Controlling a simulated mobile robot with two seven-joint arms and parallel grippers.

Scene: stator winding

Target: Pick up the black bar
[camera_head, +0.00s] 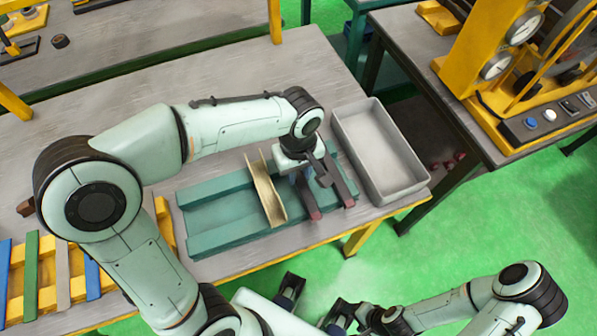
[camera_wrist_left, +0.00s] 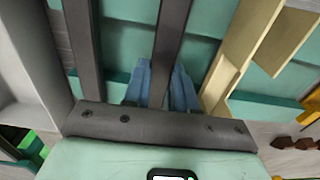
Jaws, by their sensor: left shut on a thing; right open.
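Two dark bars lie roughly parallel over the right part of the green tray (camera_head: 230,237). My left gripper (camera_wrist_left: 164,64) has its blue fingers shut around one black bar (camera_head: 311,205), which also shows in the wrist view (camera_wrist_left: 172,30); I cannot tell whether it is clear of the tray. The other dark bar (camera_head: 343,187) is just to its right in the head view and left of the fingers in the wrist view (camera_wrist_left: 82,45). The wrist hides the bars' upper parts in the head view. My right gripper (camera_head: 315,303) is open and empty, low in the head view, away from the table.
A tan channel piece (camera_head: 265,187) lies across the tray, left of the held bar. An empty light grey bin (camera_head: 345,117) stands right of the tray, near the table edge. A yellow rack (camera_head: 47,270) with coloured strips is at the lower left. A machine stands at the upper right.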

